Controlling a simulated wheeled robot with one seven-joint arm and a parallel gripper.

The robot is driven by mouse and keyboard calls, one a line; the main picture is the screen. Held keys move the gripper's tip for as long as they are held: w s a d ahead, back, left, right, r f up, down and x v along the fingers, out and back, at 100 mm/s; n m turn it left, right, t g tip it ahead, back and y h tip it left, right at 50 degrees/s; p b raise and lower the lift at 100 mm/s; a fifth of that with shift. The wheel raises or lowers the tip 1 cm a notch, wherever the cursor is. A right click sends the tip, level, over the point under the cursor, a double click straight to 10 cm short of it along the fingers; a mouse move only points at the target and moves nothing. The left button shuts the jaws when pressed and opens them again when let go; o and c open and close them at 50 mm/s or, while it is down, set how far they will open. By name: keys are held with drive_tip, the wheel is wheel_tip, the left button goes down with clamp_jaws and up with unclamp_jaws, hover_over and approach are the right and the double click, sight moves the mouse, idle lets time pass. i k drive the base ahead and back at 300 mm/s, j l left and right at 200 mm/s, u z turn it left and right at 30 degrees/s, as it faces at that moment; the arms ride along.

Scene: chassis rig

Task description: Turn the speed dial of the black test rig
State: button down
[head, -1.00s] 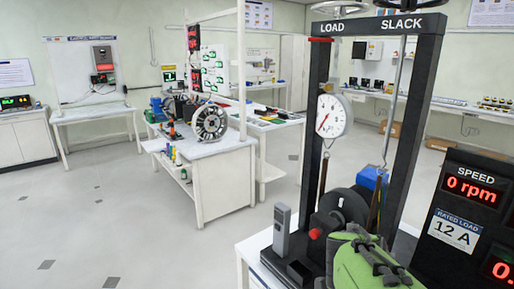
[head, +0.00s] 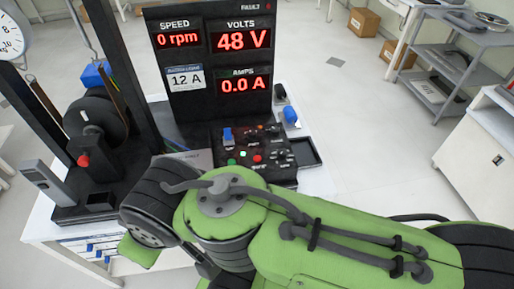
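The black test rig (head: 185,108) stands on a white table in the head view. Its upright display reads 0 rpm, 48 V and 0.0 A. In front of the display lies a black control panel (head: 225,176) with a blue switch (head: 228,137), a green light (head: 243,153), a red button (head: 257,158) and small dark knobs (head: 282,155). The labels are too small to read, so I cannot tell which knob is the speed dial. My green arm crosses in front of the panel's near side. My gripper is not in view.
A dark frame with a drum (head: 95,122), a red knob and a round gauge (head: 12,38) stands to the left. A small black tray (head: 305,152) and a blue object (head: 290,115) are right of the panel. Grey shelves (head: 448,75) stand further right beyond open floor.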

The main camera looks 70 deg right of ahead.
sight(282, 153)
drive_tip(key=z, duration=2.3)
